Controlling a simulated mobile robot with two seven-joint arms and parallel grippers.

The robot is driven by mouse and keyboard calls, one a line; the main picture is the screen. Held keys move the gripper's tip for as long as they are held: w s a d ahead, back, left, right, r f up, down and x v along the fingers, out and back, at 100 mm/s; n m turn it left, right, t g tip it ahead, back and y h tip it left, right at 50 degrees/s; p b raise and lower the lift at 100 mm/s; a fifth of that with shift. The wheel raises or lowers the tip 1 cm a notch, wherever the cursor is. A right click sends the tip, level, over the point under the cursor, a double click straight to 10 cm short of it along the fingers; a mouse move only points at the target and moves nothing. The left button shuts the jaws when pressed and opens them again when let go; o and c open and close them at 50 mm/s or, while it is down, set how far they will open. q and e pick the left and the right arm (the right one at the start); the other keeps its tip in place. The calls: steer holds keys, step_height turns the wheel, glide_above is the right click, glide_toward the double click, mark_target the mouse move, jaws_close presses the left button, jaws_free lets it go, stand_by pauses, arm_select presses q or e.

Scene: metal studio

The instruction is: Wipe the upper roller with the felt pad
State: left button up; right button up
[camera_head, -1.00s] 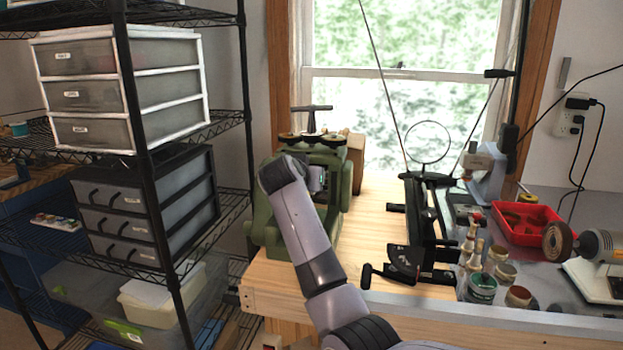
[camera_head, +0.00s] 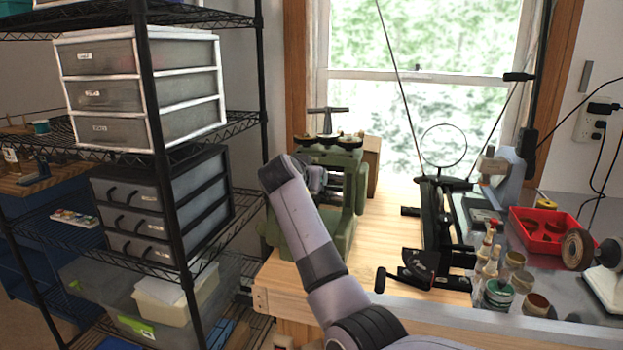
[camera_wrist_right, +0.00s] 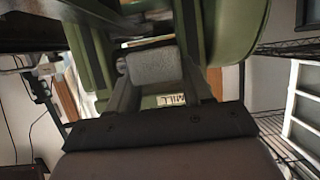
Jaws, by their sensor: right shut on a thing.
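The green rolling mill (camera_head: 349,195) stands on the left end of the wooden bench, with a dark T-handle on top. My right arm reaches up in front of it and hides much of its roller opening. In the right wrist view, my right gripper (camera_wrist_right: 155,68) is shut on the grey felt pad (camera_wrist_right: 153,64), between the mill's green uprights. A pale strip shows just beyond the pad. I cannot tell whether it is the upper roller or whether the pad touches the roller. My left gripper is not in view.
A wire shelf (camera_head: 158,190) with drawer units stands left of the bench. To the right are a black stand with a ring (camera_head: 443,146), several small jars and a red tray (camera_head: 545,232). A strip of bare bench top (camera_head: 385,235) lies between mill and stand.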

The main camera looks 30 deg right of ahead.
steer(key=shift+s, duration=0.1)
steer(key=shift+s+d+p, duration=0.85)
steer(key=shift+s+d, duration=0.55)
steer(key=shift+s, duration=0.15)
steer(key=s+a, duration=0.8)
steer(key=a, duration=0.2)
steer(key=shift+s+p, duration=0.2)
steer(key=shift+p, duration=0.2)
stand_by(0.4)
